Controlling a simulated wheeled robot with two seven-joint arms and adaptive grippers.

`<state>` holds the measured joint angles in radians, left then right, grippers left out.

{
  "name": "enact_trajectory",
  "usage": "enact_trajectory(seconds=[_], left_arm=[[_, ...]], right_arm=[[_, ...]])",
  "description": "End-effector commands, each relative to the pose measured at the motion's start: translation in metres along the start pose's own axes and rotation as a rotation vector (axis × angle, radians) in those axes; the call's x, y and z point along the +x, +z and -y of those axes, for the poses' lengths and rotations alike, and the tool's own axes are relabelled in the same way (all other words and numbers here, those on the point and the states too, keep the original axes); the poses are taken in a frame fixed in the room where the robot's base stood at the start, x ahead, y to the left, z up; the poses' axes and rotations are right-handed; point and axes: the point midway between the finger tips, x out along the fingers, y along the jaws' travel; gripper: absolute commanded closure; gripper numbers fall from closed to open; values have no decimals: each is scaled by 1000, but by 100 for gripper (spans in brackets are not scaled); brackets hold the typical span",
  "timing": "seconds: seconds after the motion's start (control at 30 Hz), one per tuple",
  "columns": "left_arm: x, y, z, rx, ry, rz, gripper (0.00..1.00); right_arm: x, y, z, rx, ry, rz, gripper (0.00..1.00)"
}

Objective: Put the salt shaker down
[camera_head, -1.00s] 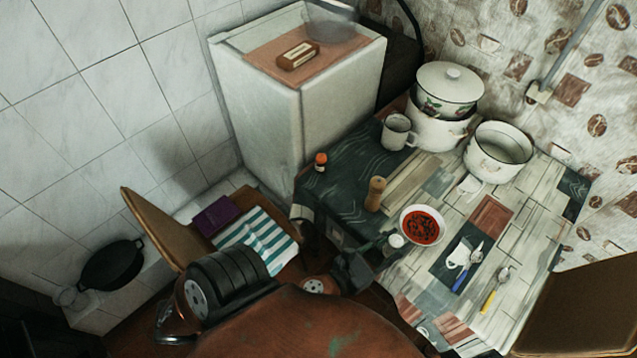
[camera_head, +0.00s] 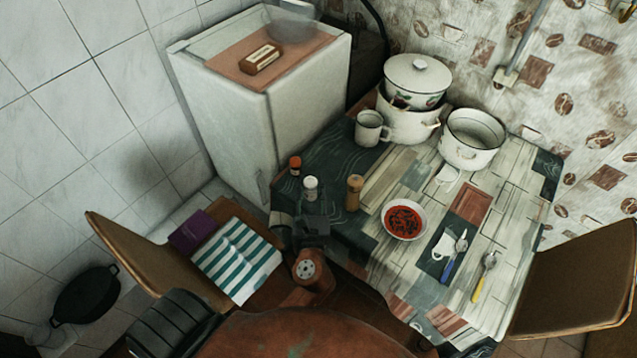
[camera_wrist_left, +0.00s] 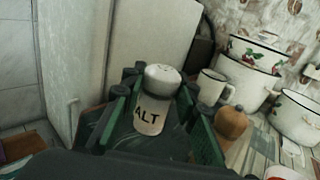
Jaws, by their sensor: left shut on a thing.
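The salt shaker (camera_head: 310,188) is white with a pale grey-white cap. My left gripper (camera_head: 313,203) is shut on it, over the dark left end of the table (camera_head: 350,228). In the left wrist view the shaker (camera_wrist_left: 152,112) stands roughly upright between the green-black fingers of the gripper (camera_wrist_left: 150,122), and the letters "ALT" show on its side. The gripper hides its lower part, so I cannot tell whether its base touches the table. My right gripper is not in view.
A small orange-capped bottle (camera_head: 295,166) stands left of the shaker and a wooden mill (camera_head: 354,192) right of it. A soup bowl (camera_head: 404,220), mug (camera_head: 370,128) and pots (camera_head: 472,138) are farther right. The fridge (camera_head: 275,110) is behind.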

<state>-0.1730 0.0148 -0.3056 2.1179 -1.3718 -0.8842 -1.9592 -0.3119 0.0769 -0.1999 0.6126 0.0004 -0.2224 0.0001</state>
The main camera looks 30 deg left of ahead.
Motion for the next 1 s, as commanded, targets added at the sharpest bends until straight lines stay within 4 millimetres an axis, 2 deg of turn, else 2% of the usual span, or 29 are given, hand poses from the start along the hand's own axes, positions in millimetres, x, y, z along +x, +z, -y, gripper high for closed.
enact_trajectory(seconds=[0.23, 0.3, 0.43, 0.53, 0.83, 1.0], left_arm=[[59, -30, 13, 2, -3, 1, 98], [74, -38, 17, 3, -3, 1, 98], [92, -66, 20, 5, -4, -2, 98], [102, -77, 22, 4, -4, -1, 98], [116, -92, 26, 2, -5, 0, 98], [118, -122, 25, 5, -4, -4, 98]], right_arm=[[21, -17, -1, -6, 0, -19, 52], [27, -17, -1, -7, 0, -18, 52], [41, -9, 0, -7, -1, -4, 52], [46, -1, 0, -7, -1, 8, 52], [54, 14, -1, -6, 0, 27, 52], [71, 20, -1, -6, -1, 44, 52]])
